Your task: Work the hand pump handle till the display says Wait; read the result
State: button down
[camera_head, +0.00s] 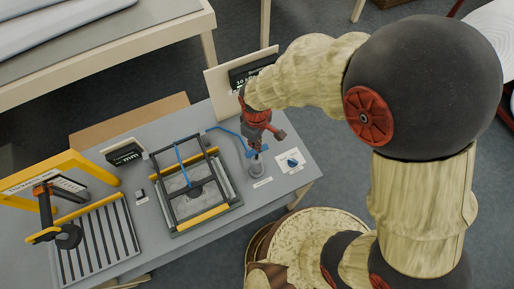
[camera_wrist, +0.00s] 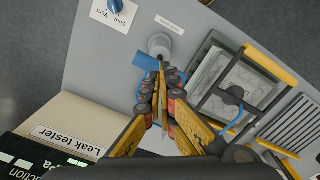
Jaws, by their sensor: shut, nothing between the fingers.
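The hand pump (camera_head: 257,170) is a small grey upright cylinder on the grey table; in the wrist view its round top (camera_wrist: 160,42) shows just beyond my fingertips. Its blue handle (camera_wrist: 119,61) sticks out to the left there, and my fingers cover part of it. My gripper (camera_head: 257,146) is shut and empty, pointing down at the handle; it also shows in the wrist view (camera_wrist: 163,78). I cannot tell whether the fingers touch the handle. The dark display (camera_head: 240,78) is partly hidden by my arm; in the wrist view only part of its text (camera_wrist: 70,160) shows.
A card with a blue Shut/Vent knob (camera_head: 292,160) lies right of the pump. A black-framed tray with yellow bars (camera_head: 205,215) stands left, joined by a blue hose. A slatted rack (camera_head: 97,240), yellow gantry (camera_head: 85,160) and mm display (camera_head: 124,154) stand farther left.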

jog(key=shift+f, duration=0.1)
jog(key=shift+f+b, duration=0.7)
jog(key=shift+f, duration=0.4)
jog(key=shift+f+b, duration=1.5)
jog(key=shift+f, duration=0.55)
jog(key=shift+r, duration=0.1)
jog(key=shift+r+p, duration=2.3)
jog(key=shift+r, duration=0.9)
